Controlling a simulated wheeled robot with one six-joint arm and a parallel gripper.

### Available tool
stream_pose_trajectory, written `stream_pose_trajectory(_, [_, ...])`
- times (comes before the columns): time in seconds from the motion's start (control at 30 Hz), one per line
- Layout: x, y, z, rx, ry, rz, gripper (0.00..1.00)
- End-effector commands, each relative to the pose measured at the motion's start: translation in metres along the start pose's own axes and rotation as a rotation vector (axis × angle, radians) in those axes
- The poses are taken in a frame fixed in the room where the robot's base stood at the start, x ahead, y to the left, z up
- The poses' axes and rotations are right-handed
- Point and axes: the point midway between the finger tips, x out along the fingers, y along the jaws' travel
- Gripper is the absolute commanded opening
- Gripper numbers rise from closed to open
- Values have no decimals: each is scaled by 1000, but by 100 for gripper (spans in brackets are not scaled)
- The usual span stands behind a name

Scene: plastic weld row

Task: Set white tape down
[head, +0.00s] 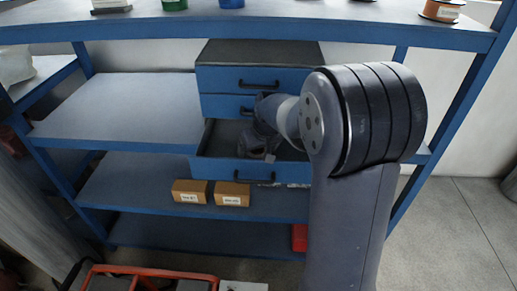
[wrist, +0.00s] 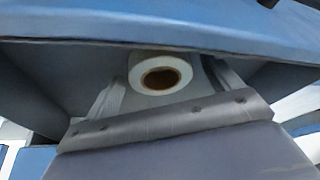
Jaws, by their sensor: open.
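A white tape roll (wrist: 160,72) with a brown core shows in the wrist view, its round end facing the camera. My gripper (wrist: 166,82) is open, with one finger on each side of the roll; I cannot tell whether either finger touches it. In the head view my gripper (head: 258,153) is low inside the pulled-out bottom drawer (head: 222,170) of a blue drawer unit. The roll cannot be made out clearly there, as my wrist and gripper cover that spot. The drawer's dark inside surrounds the roll in the wrist view.
Two closed drawers (head: 228,78) sit above the open one. The blue shelf (head: 125,105) to the left is bare. Two cardboard boxes (head: 190,191) stand on the shelf below. A red tray (head: 150,272) is at the lower left. The upper shelf (head: 330,25) overhangs the unit.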

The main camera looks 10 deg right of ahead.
Motion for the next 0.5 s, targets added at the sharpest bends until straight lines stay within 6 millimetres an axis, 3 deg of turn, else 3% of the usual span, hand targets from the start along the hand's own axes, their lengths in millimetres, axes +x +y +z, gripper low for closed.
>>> stream_pose_trajectory(0.27, [-3, 0, -2, 0, 1, 0, 86])
stream_pose_trajectory(0.5, [-38, 0, -2, 0, 7, 2, 86])
